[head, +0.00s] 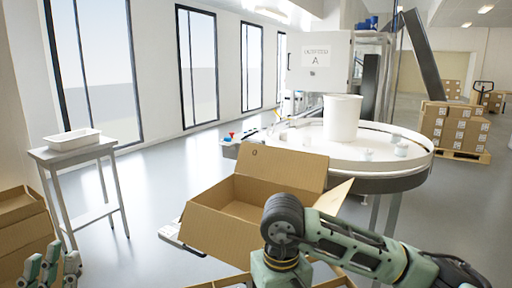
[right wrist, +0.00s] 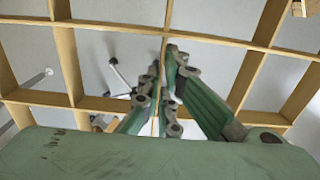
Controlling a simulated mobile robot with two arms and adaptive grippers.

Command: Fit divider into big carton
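The big carton (head: 205,232) stands open in the middle of the head view with its flaps spread. The divider (right wrist: 215,40), a grid of tan cardboard strips, spans the right wrist view. My right gripper (right wrist: 163,85) has its fingers close together on one strip of the divider. In the head view my right arm crosses in front of the carton, and its gripper is out of sight. My left gripper (head: 52,266) is low at the left edge of the head view, beside brown cardboard; its opening is unclear. Cardboard edges show at the bottom; I cannot tell what they belong to.
A round white turntable (head: 390,172) with a white bin (head: 342,117) stands behind the carton. A side table (head: 75,152) with a white tray (head: 73,139) is at the left. Stacked boxes (head: 455,128) stand on a pallet at the right. Floor between table and carton is clear.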

